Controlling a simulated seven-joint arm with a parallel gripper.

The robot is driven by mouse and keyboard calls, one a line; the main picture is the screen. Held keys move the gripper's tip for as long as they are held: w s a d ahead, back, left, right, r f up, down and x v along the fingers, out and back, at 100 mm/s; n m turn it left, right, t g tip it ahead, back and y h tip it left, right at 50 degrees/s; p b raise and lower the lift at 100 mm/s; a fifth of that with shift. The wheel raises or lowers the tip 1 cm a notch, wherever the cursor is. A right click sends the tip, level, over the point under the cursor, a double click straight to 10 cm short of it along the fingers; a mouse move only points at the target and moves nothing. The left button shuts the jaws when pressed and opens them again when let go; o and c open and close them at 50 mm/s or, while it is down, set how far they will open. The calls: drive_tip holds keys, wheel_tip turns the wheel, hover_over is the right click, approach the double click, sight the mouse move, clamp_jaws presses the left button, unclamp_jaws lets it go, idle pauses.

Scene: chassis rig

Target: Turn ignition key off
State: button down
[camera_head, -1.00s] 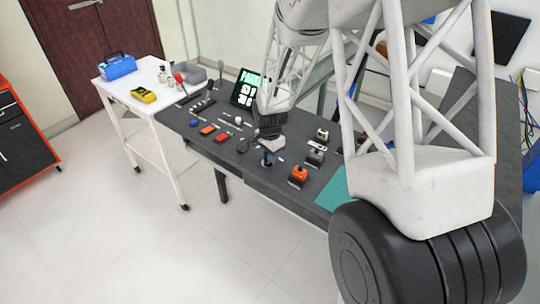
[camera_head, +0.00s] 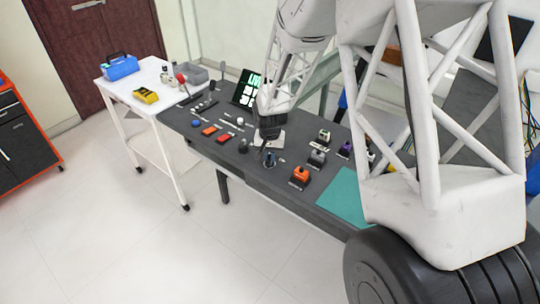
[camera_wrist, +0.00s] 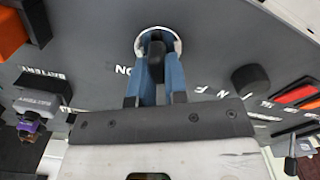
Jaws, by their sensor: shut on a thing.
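The ignition key (camera_wrist: 155,62) is a black stub in a round white-rimmed socket (camera_wrist: 179,44) on the dark panel, in the wrist view. My gripper (camera_wrist: 156,52) has blue fingers on both sides of the key and is shut on it. White letters, among them "ON", are printed on the panel around the socket, partly hidden by my fingers. In the head view my gripper (camera_head: 268,152) is low at the panel's front middle, and the key is too small to make out there.
An orange-topped switch (camera_head: 300,175) and other block switches stand right of my gripper. Red buttons (camera_head: 224,138) and a black knob (camera_wrist: 250,79) are on its other side. A lit screen (camera_head: 247,88) stands behind. A teal mat (camera_head: 345,194) lies at right.

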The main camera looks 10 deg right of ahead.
idle(0.4)
drive_tip(key=c, duration=1.1)
unclamp_jaws()
drive_tip(key=shift+c, duration=0.2)
drive_tip(key=shift+r, duration=0.15)
drive_tip(key=shift+r, duration=3.75)
drive_tip(key=shift+r, duration=0.15)
